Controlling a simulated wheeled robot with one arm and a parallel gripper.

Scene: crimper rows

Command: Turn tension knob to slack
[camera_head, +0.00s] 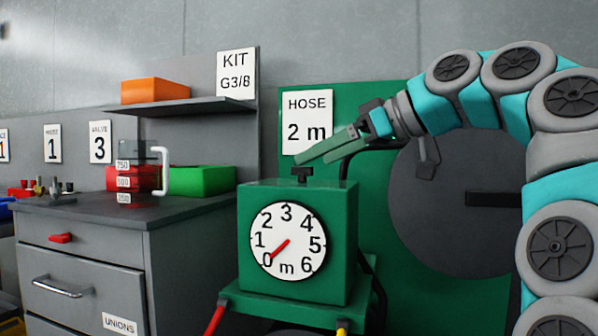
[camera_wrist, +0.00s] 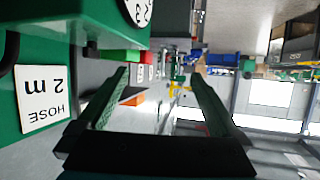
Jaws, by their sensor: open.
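A green box (camera_head: 250,215) carries a round white dial (camera_head: 287,240) marked 0 to 6 m; its red pointer is near 0.
A "HOSE 2 m" sign (camera_head: 307,122) and a large dark reel (camera_head: 455,215) are behind. A grey cabinet (camera_head: 190,235) on the left holds a measuring jug (camera_head: 138,175), a green bin (camera_head: 203,181) and fittings. A shelf (camera_head: 180,107) carries an orange box (camera_head: 155,91).

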